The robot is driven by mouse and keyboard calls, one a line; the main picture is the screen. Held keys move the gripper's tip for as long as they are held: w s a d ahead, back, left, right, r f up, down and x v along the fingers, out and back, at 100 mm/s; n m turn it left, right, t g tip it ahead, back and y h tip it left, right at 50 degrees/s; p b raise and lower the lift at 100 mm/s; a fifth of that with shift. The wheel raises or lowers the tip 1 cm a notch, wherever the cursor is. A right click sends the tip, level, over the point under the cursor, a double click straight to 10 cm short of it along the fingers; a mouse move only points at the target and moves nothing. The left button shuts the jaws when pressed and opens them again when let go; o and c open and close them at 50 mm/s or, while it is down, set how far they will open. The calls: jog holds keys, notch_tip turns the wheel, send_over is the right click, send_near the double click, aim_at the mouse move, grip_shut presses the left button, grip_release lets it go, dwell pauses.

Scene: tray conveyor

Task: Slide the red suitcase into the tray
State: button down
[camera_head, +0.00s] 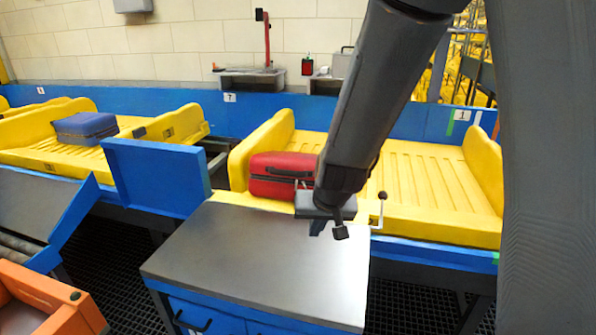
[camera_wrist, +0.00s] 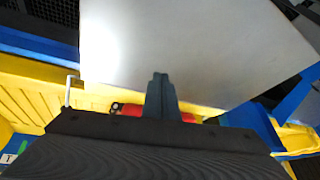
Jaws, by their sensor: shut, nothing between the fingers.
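The red suitcase (camera_head: 281,175) lies at the left end of the yellow tray (camera_head: 425,185) in the head view, its dark handle facing the cabinet. My arm hides its right part. In the wrist view only slivers of the red suitcase (camera_wrist: 132,109) show on either side of my gripper. My gripper (camera_head: 318,228) is shut and empty, over the far right edge of the cabinet top, in front of the suitcase. Its closed fingers (camera_wrist: 161,82) point over the metal top in the wrist view. I cannot tell whether it touches the suitcase.
A blue cabinet with a bare metal top (camera_head: 262,255) stands in front of the tray. A blue upright panel (camera_head: 155,182) is at its left. Another yellow tray (camera_head: 30,155) holds a blue suitcase (camera_head: 85,128). An orange bin (camera_head: 50,300) is at lower left.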

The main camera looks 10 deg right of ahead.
jog(key=w+a+m+t+h+p, duration=0.3)
jog(key=w+a+t+p, duration=0.25)
jog(key=w+a, duration=0.55)
jog(key=m+t+h+b, duration=0.1)
jog(key=t+h+b, duration=0.1)
jog(key=h+b, duration=0.25)
send_near(293, 192)
jog(key=shift+y, duration=0.35)
jog(key=shift+d+r+b+x, duration=0.1)
jog(key=shift+b+x, duration=0.45)
jog(key=shift+x, duration=0.5)
jog(key=shift+d+r+b+x, duration=0.15)
jog(key=shift+b+x, duration=0.35)
jog(key=shift+x, duration=0.55)
